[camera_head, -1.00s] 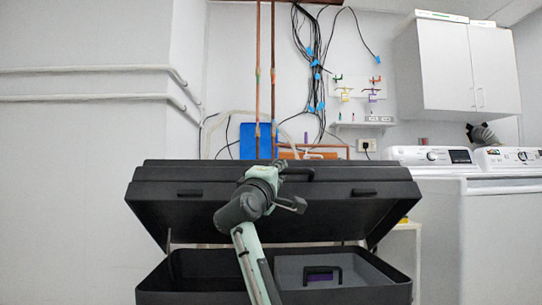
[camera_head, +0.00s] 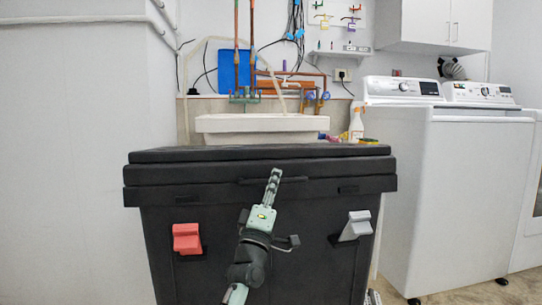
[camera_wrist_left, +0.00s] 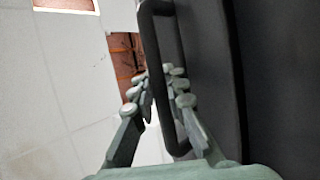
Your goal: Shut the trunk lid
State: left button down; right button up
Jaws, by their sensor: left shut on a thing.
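The black trunk (camera_head: 290,225) stands in front of me. Its lid (camera_head: 150,172) now lies down level along the trunk's top, with no clear gap showing at the front. The lid's dark handle (camera_head: 297,180) is at the front middle and also shows as a black bar in the left wrist view (camera_wrist_left: 154,48). My left gripper (camera_head: 275,178) reaches up to this handle. In the wrist view its fingers (camera_wrist_left: 160,82) sit on both sides of the bar, shut on it. My right gripper is in neither view. The trunk's inside is hidden.
A red latch (camera_head: 187,239) and a grey latch (camera_head: 356,226) stick out from the trunk's front. A white sink (camera_head: 262,124) with a spray bottle (camera_head: 356,123) is behind. White washing machines (camera_head: 455,190) stand at the right. A wall (camera_head: 75,150) is at the left.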

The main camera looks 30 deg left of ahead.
pick_arm(q)
jog(key=shift+m+t+h, duration=0.5)
jog(key=shift+m+t, duration=0.2)
jog(key=f, duration=0.4)
jog(key=shift+s+d+f, duration=0.1)
jog(key=shift+d+f, duration=0.1)
jog(key=shift+f, duration=0.2)
jog(key=shift+d+f+t, duration=0.1)
jog(key=shift+f+t, duration=0.2)
jog(key=shift+f, duration=0.45)
jog(key=c, duration=1.8)
grip_release()
jog(key=shift+f, duration=0.1)
jog(key=shift+r, duration=0.2)
jog(key=shift+a, duration=0.2)
send_near(276, 199)
jog(key=s, duration=0.1)
jog(key=s+d+f, duration=0.1)
jog(key=s, duration=0.2)
jog(key=shift+s+d+f, duration=0.25)
jog(key=shift+d, duration=0.05)
